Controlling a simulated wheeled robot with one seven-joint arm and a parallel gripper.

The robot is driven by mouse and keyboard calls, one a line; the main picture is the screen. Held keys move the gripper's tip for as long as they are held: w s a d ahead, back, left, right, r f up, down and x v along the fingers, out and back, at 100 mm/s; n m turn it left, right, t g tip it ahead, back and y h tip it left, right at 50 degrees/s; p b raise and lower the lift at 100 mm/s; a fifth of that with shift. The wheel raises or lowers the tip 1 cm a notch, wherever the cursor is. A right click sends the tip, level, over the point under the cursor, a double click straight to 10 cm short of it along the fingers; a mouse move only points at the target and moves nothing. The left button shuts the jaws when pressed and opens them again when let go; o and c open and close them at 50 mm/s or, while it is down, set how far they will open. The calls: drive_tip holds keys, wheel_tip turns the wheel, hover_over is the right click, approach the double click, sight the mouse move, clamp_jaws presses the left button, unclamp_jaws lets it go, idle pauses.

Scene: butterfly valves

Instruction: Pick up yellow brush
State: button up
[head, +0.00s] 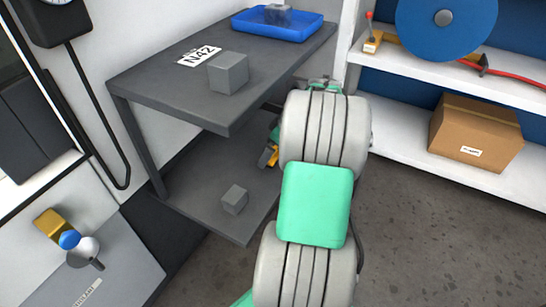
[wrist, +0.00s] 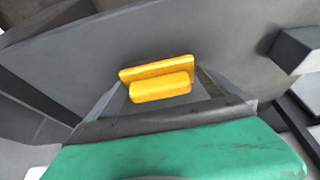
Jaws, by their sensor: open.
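The yellow brush (wrist: 157,80) shows in the wrist view above a grey surface. It has a long flat bar with a shorter rounded bar in front. My gripper (wrist: 162,84) is open, with one grey finger on each side of the brush. The brush lies between the fingers in the picture; I cannot tell whether they touch it or how deep it sits. In the head view a small yellow patch (head: 268,157) shows beside my arm at the lower shelf; it looks like the brush. My arm hides most of the gripper there.
A grey table (head: 150,84) has a lower shelf (head: 205,212) under its top. A grey cube (head: 229,73) and a blue tray (head: 277,26) stand on top; another cube (head: 235,199) is on the lower shelf. White shelving with a cardboard box (head: 475,135) stands right.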

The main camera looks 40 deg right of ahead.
drive_tip(key=shift+r, duration=0.1)
drive_tip(key=c, duration=1.2)
drive_tip(key=shift+o, duration=0.2)
drive_tip(key=shift+r+p, duration=0.3)
drive_tip(key=shift+r, duration=0.15)
wheel_tip(320, 180, up, 3)
drive_tip(key=shift+f+p, duration=0.1)
drive_tip(key=shift+p, duration=0.55)
drive_tip(key=s+a+r+p, duration=0.1)
drive_tip(key=s+r+p, duration=0.1)
drive_tip(key=s+r, duration=0.2)
drive_tip(key=s+a+r+p, duration=0.1)
drive_tip(key=s+r+p, duration=0.2)
drive_tip(key=s, duration=0.7)
wheel_tip(320, 180, up, 2)
drive_tip(key=shift+a+r, duration=0.15)
drive_tip(key=shift+a, duration=0.1)
